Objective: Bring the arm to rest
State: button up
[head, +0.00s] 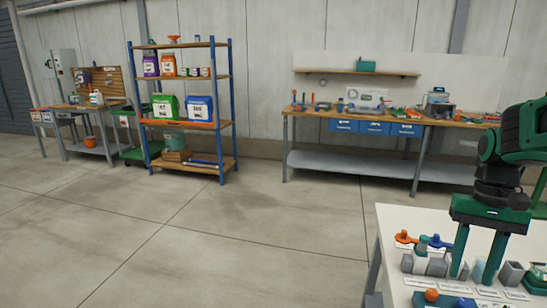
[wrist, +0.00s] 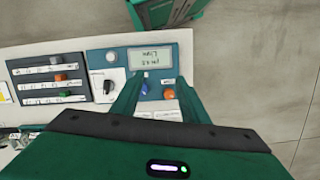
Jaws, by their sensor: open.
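My gripper (head: 473,277) hangs at the right of the head view, pointing down over a white bench (head: 393,222). Its two green fingers are apart with nothing visible between them. In the wrist view the open fingers (wrist: 158,88) reach over a blue-grey control panel (wrist: 98,58). The panel has a small display (wrist: 150,58), a black selector knob (wrist: 108,87), a blue button (wrist: 144,88) and an orange button (wrist: 169,94). I cannot tell from these views whether the fingertips touch the panel.
Orange (head: 404,237) and blue (head: 437,241) handled parts lie on the bench near grey blocks. A workbench (head: 350,164) with tools stands against the wall, with a shelf rack (head: 228,110) to its left. The floor between is clear.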

jog(key=s+a+f+t, duration=0.1)
jog(key=s+f+t, duration=0.1)
jog(key=s, duration=1.1)
jog(key=shift+s+a+f+m+h, duration=0.3)
jog(key=shift+s+a+m+h, duration=0.05)
jog(key=shift+s+m+h, duration=0.05)
jog(key=shift+w+f, duration=0.25)
jog(key=shift+w, duration=0.35)
dwell(0.9)
